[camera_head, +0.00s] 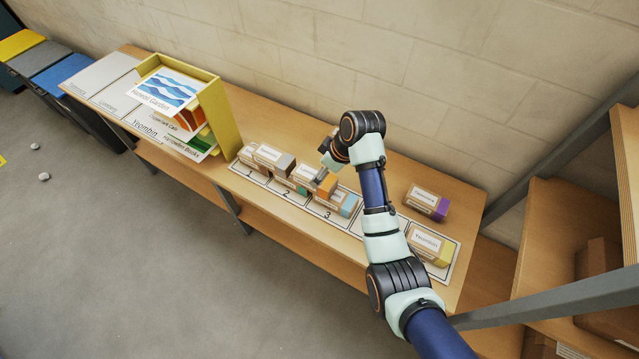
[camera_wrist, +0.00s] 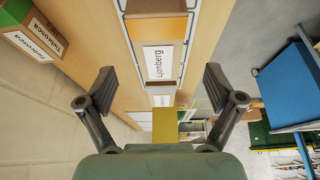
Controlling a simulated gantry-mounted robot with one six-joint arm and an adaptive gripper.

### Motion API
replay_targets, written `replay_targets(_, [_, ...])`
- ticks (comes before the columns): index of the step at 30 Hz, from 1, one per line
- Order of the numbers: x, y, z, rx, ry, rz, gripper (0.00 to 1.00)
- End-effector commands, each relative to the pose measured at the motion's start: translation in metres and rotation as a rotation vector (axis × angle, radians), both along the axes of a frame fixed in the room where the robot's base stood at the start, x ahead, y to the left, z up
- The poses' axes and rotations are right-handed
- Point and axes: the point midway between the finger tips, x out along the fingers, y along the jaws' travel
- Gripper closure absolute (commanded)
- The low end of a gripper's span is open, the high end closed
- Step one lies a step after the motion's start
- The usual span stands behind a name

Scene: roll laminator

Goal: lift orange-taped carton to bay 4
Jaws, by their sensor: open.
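The orange-taped carton (camera_head: 327,185) sits on the bench in the row of cartons, near bays 2 and 3. In the wrist view its orange band (camera_wrist: 158,26) and a white label reading "Lymberg" (camera_wrist: 160,62) are in front of my gripper (camera_wrist: 160,77). My gripper is open and empty, with its fingers spread on either side of the label area. In the head view my gripper (camera_head: 327,156) is near the carton and partly hidden by my wrist. My forearm covers most of bay 4; a pale strip (camera_head: 357,227) beside bay 3 shows.
A blue-taped carton (camera_head: 349,205) is in bay 3, close to the orange one. A grey-taped carton (camera_head: 284,163) and others stand to the left. A yellow-taped carton (camera_head: 444,258) and a purple-taped one (camera_head: 441,212) are to the right. A yellow rack (camera_head: 222,115) stands left.

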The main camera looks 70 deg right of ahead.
Motion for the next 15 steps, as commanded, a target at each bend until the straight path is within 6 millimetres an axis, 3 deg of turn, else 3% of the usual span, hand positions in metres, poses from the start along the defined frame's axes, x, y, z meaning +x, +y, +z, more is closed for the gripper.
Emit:
replay_targets(3, [0.006,0.000,-0.018,0.002,0.002,-0.001,0.08])
replay_targets(8, [0.010,-0.001,-0.024,0.001,0.002,-0.001,0.08])
replay_targets(15, [0.028,-0.005,-0.061,0.001,0.002,-0.001,0.08])
